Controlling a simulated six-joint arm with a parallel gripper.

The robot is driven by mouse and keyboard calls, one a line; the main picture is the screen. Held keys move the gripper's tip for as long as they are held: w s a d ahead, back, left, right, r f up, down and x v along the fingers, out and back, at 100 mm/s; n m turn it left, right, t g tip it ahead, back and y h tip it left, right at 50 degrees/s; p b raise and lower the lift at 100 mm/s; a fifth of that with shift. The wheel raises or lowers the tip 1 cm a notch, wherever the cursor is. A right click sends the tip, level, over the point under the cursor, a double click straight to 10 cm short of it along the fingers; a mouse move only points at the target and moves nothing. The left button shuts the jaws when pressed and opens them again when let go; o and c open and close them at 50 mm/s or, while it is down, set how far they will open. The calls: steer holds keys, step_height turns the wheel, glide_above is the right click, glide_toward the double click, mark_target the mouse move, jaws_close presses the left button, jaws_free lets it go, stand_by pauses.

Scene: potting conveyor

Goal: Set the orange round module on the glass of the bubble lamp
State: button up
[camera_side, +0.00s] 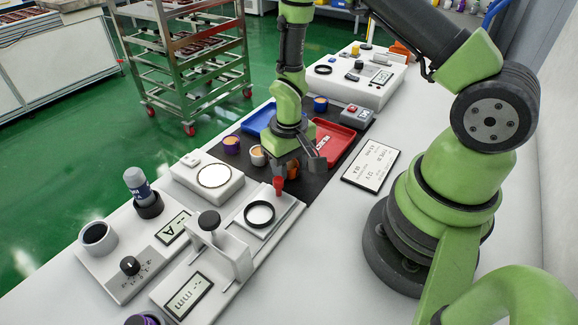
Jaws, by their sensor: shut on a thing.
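My gripper (294,168) points down over the front of the dark mat, with its jaws around an orange round module (292,171). Only a small part of the module shows between the fingers. The bubble lamp (208,188) is a white box to the left of my gripper, and its round glass (214,176) is pale, dark-rimmed and bare. The held module is apart from the glass, to its right.
A red knob (278,184) and black ring (259,214) are close in front. A red tray (335,143) and blue tray (259,119) lie behind. A label plate (370,166) lies right.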

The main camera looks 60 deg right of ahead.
step_height(320, 180, up, 9)
steer(key=shift+r, duration=0.2)
steer(key=w+a+r+n, duration=0.1)
steer(key=w+a+n, duration=0.1)
steer(key=w+a, duration=0.25)
step_height(320, 180, up, 2)
steer(key=n, duration=0.2)
glide_above(214, 175)
step_height(214, 175, down, 10)
steer(key=shift+s+r, duration=0.1)
steer(key=shift+r, duration=0.05)
steer(key=o, duration=0.9)
